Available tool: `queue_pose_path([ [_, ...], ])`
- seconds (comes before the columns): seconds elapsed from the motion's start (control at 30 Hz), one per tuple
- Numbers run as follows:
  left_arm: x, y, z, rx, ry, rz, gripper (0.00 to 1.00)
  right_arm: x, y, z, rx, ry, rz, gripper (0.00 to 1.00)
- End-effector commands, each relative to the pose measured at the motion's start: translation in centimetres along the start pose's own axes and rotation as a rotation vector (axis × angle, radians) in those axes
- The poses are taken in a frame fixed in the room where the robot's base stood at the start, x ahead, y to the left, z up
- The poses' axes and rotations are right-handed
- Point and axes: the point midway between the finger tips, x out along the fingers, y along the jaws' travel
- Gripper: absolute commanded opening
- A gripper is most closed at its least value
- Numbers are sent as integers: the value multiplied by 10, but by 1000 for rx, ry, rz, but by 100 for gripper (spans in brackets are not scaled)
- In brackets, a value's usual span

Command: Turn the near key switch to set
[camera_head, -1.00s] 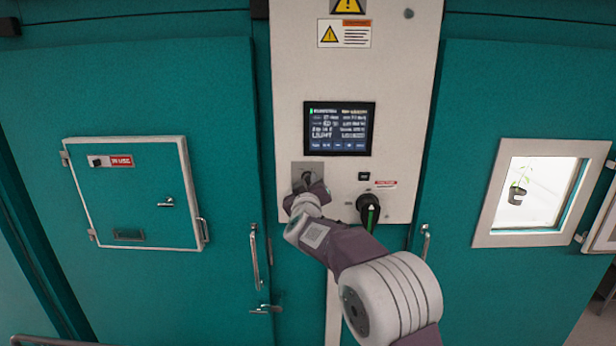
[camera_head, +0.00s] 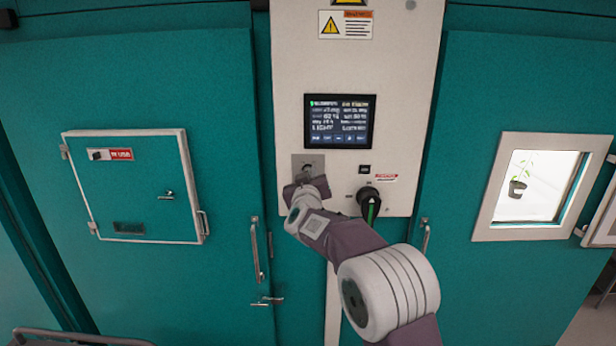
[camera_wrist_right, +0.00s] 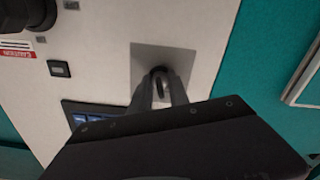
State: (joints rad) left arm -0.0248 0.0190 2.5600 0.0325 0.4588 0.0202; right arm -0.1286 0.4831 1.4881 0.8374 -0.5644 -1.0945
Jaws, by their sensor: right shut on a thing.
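The key switch has a grey square plate (camera_head: 300,162) on the white control panel, below the screen. It also shows in the right wrist view, as a grey plate (camera_wrist_right: 190,60) with a dark key (camera_wrist_right: 159,74) at its middle. My right gripper (camera_head: 305,178) is at this plate, and its two fingers (camera_wrist_right: 160,90) are shut on the key in the right wrist view. The gripper and wrist hide part of the switch in the head view, so I cannot read its position or any label. My left gripper is not in view.
The lit screen (camera_head: 340,120) is just above. A black rotary knob (camera_head: 368,202) with a green mark sits right of the gripper, under a caution label (camera_head: 384,178). A small hatch (camera_head: 135,190) is on the left teal door; a window (camera_head: 535,186) is on the right one.

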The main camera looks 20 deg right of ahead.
Motion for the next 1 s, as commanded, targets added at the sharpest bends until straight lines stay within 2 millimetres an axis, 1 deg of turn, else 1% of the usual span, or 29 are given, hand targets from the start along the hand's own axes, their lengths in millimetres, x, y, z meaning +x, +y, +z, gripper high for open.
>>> queue_pose_path([
  [0.6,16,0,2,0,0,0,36,0,-1,2,564,-2,-1,0],
  [0.8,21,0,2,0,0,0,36,0,-2,2,707,-3,-1,0],
  [1.0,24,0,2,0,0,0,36,0,-2,2,805,-3,-1,0],
])
